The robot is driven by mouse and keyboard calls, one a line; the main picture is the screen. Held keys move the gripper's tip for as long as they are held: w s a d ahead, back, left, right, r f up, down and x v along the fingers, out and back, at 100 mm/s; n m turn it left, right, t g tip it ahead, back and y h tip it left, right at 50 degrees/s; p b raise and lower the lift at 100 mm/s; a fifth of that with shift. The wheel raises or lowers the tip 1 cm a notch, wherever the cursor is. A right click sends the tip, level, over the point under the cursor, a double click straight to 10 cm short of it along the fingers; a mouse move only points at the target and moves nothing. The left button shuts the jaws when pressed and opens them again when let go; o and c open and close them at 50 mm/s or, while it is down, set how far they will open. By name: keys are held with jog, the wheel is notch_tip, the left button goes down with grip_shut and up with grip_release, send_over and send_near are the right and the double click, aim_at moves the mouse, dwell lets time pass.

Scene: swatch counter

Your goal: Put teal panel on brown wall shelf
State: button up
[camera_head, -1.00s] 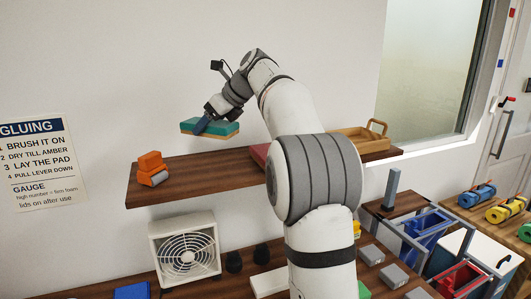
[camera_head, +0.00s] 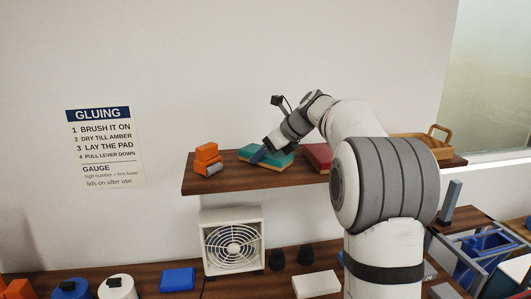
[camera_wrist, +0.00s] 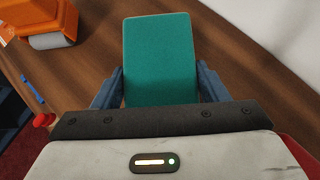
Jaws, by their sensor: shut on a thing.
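The teal panel (camera_head: 268,154) has a teal top and a tan edge, and it is at the brown wall shelf (camera_head: 232,182), between the orange object and the red panel. It looks to be resting on the shelf or just above it; I cannot tell which. My gripper (camera_head: 262,153) is shut on the near side of the panel. In the wrist view the teal panel (camera_wrist: 160,60) lies flat between the two blue fingers of my gripper (camera_wrist: 160,92), with the shelf's wood (camera_wrist: 235,60) beneath and around it.
An orange object with a grey roller (camera_head: 207,158) stands left of the panel on the shelf. A red panel (camera_head: 318,155) lies to the right, and a wooden basket (camera_head: 438,146) stands farther right. A white fan (camera_head: 233,240) stands below.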

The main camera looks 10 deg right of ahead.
jog(key=o, duration=1.1)
jog(key=shift+f, duration=0.1)
jog(key=shift+c, duration=0.2)
jog(key=v, duration=1.2)
jog(key=s+a+f+n+g+h, duration=0.1)
jog(key=s+a+f+n+h, duration=0.1)
jog(key=s+f+n, duration=0.6)
jog(key=s+a+f+n+g+h, duration=0.1)
jog(key=s+a+f+n+h, duration=0.1)
jog(key=s+f+n, duration=0.6)
jog(key=s+a+f+n+g+h, duration=0.1)
jog(key=s+f+n, duration=0.7)
jog(key=s, duration=0.9)
jog(key=a+n+h, duration=0.1)
jog(key=n, duration=0.2)
jog(key=shift+s+b, duration=0.25)
jog(key=shift+b, duration=0.1)
